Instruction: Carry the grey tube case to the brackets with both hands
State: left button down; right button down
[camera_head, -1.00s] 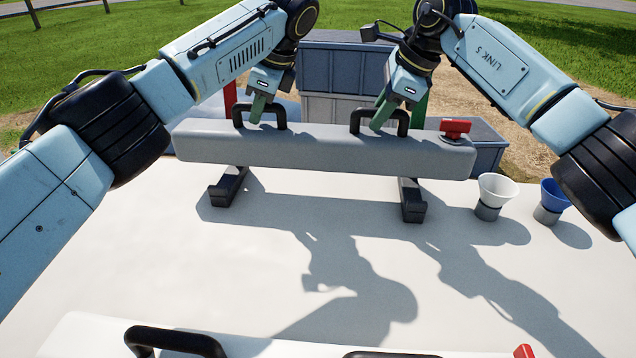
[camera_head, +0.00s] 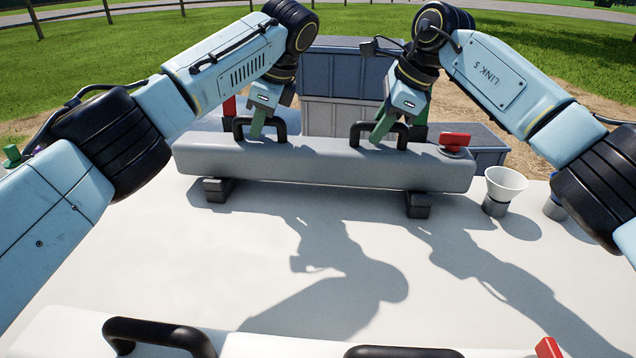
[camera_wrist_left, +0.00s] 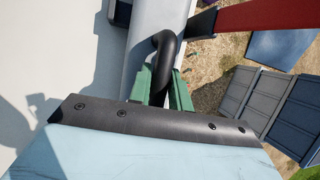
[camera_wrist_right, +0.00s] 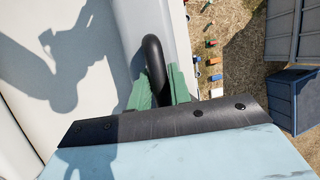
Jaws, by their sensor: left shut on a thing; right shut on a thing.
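The grey tube case (camera_head: 320,165) spans level across the back of the white table, with two black handles and a red latch (camera_head: 455,140) near its right end. My left gripper (camera_head: 257,126) is shut on the left handle, and my right gripper (camera_head: 383,130) is shut on the right handle. The left wrist view shows that handle (camera_wrist_left: 165,50) between green fingers; the right wrist view shows the other handle (camera_wrist_right: 153,55) likewise. The dark left bracket (camera_head: 217,190) and right bracket (camera_head: 418,206) show below the case, which hides their upper parts. I cannot tell whether it touches them.
A white funnel-shaped cup (camera_head: 503,187) stands right of the case; a blue one (camera_head: 554,206) is partly behind my right arm. A white case (camera_head: 70,335) with black handles lies at the near edge. Grey crates (camera_head: 345,90) stand behind. The middle table is clear.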

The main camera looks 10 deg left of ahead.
pick_arm(q)
jog(key=c, duration=1.3)
grip_release()
pick_arm(e)
jog(key=c, duration=1.3)
grip_release()
pick_arm(q)
jog(key=v, duration=1.2)
pick_arm(e)
jog(key=v, duration=1.2)
